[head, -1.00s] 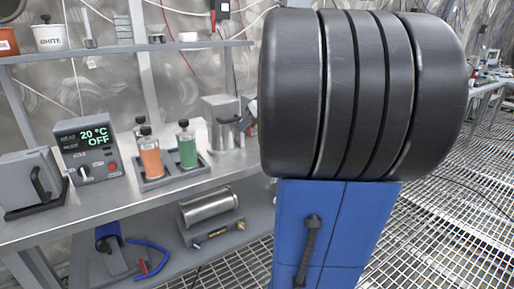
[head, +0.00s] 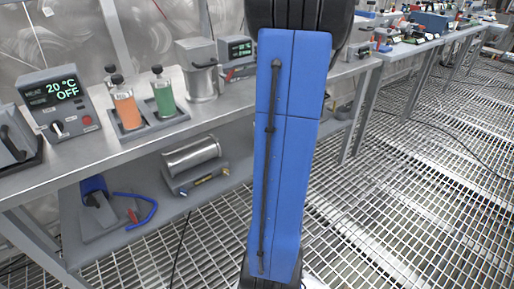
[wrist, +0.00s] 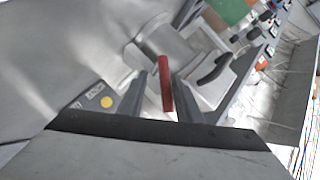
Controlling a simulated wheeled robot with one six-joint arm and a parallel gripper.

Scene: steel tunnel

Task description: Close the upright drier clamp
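In the wrist view, a red lever (wrist: 166,84) stands between the two fingers of my gripper (wrist: 160,92). It appears to be the clamp lever, next to a grey metal body (wrist: 178,50) that is probably the drier. The fingers are apart, with a gap on the left of the lever. On the right the gap is very small, and I cannot tell whether they touch. A black curved handle (wrist: 215,68) is to the right. In the head view my arm hides the gripper, and I cannot make out the clamp there.
The steel bench (head: 120,150) carries a controller reading 20 °C OFF (head: 57,103), orange (head: 127,107) and green (head: 164,98) bottles, a metal pot (head: 201,78) and a second display unit (head: 238,50). A horizontal cylinder (head: 190,156) lies on the lower shelf. The grating floor (head: 420,190) is open.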

